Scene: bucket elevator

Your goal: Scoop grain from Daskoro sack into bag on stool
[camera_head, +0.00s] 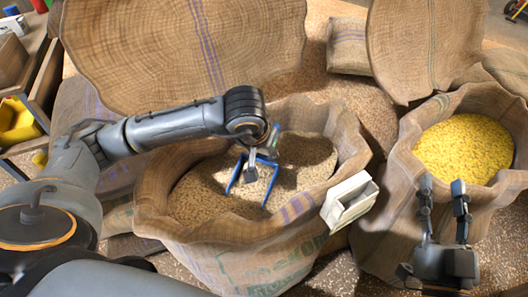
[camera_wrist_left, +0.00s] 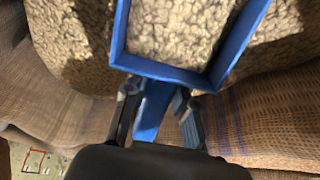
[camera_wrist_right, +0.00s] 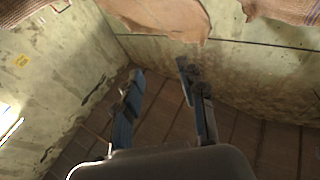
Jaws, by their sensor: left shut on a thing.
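A large burlap sack (camera_head: 305,230) full of pale brown grain (camera_head: 205,190) stands open in the middle of the head view; green lettering on its front is partly cut off. My left gripper (camera_head: 260,160) is over this grain, shut on the handle of a blue scoop (camera_head: 235,176). In the left wrist view, my gripper (camera_wrist_left: 158,100) grips the scoop (camera_wrist_left: 165,68), with grain inside its rim; whether it is scooped up cannot be told. My right gripper (camera_head: 442,190) is open and empty, in front of the right-hand sack. I cannot identify the bag or stool.
A sack (camera_head: 395,170) of yellow grain (camera_head: 465,148) stands at the right. A white open container (camera_head: 349,201) is at the front right rim of the middle sack. Big burlap sacks (camera_head: 150,50) rise behind. A wooden shelf with a yellow item (camera_head: 17,122) is at the left.

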